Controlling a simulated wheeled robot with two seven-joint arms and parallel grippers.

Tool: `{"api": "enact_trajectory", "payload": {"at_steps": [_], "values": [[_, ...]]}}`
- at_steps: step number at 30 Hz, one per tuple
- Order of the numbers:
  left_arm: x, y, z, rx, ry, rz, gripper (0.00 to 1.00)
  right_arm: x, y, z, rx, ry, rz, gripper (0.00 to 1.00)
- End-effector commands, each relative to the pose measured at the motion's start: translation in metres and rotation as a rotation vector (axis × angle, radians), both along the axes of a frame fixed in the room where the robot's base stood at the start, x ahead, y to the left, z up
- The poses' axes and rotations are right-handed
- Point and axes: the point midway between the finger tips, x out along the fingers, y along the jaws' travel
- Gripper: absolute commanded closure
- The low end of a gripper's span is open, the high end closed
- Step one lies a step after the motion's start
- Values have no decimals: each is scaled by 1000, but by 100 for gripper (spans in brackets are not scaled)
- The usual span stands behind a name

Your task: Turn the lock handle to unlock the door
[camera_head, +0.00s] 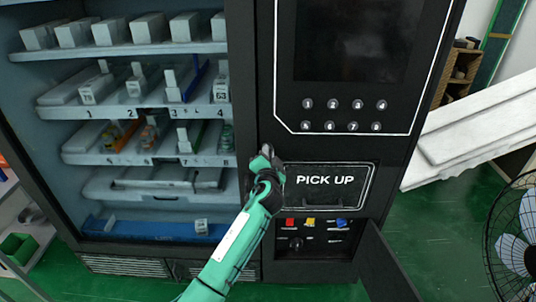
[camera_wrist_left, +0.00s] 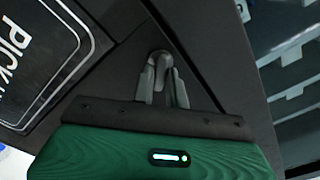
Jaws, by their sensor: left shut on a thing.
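The lock handle (camera_wrist_left: 159,56) is a small grey knob on the dark front of the vending machine, beside the PICK UP panel (camera_head: 325,187). My left gripper (camera_wrist_left: 162,80) has its two fingers on either side of the handle and is shut on it. In the head view my left gripper (camera_head: 268,167) is at the machine front, just left of the PICK UP panel, and mostly covers the handle. The machine's glass door (camera_head: 245,90) looks closed, its dark frame flush with the front. My right gripper is not in view.
Shelves (camera_head: 150,97) with boxes and bottles stand behind the glass. Below the PICK UP panel, an open compartment shows red, yellow and blue parts (camera_head: 310,222), with a dark flap (camera_head: 388,265) swung out. A fan (camera_head: 515,240) stands at right on the green floor (camera_head: 435,235).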

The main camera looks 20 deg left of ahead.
Motion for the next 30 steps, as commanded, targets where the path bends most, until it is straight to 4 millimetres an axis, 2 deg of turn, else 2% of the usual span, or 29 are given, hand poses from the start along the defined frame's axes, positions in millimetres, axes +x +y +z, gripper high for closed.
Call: {"api": "enact_trajectory", "payload": {"at_steps": [18,30], "values": [[0,-2,-2,525,152,-1,100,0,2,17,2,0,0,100],[0,-2,-4,696,202,-1,100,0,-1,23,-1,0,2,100]]}}
